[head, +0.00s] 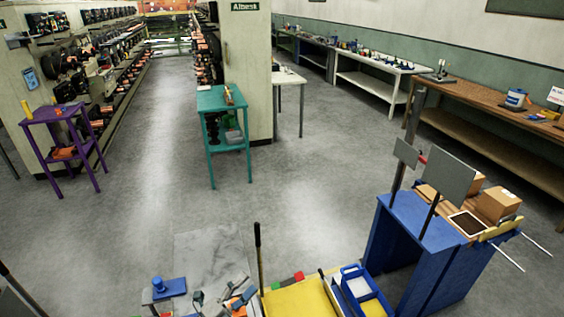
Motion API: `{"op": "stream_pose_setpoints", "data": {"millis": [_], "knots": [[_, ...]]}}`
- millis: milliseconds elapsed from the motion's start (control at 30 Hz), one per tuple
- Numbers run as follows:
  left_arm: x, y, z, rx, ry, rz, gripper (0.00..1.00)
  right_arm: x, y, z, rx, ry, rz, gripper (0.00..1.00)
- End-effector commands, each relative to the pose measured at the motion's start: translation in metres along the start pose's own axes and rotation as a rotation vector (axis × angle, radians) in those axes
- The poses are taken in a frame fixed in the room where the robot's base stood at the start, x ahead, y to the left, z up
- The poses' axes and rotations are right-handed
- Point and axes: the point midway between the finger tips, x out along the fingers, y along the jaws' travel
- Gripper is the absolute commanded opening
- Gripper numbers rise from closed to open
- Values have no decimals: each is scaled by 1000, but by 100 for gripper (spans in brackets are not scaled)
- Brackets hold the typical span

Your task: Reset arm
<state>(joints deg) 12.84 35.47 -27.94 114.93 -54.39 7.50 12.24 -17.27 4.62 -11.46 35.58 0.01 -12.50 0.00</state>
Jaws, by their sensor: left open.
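My left gripper (222,295) shows small at the bottom edge, left of the picture's middle, among small grey, blue and orange parts. Its jaws are open, and I see nothing held between them. It is over or beside a grey work surface (209,254); I cannot tell whether it touches it. A blue fixture (169,287) with a round knob is to its left. My right gripper is not in view.
A yellow-topped surface (297,300) with blue bins (364,285) is at the bottom middle. A blue cart (398,240) with boxes stands right. A teal table (224,100) and purple table (57,114) stand farther off. The grey floor between is clear.

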Motion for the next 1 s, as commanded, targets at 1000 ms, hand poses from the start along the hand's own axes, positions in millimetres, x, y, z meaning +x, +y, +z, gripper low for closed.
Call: {"op": "stream_pose_setpoints", "data": {"millis": [1000], "knots": [[-341,237,-92,-1388,-1718,594,64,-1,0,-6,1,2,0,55]]}}
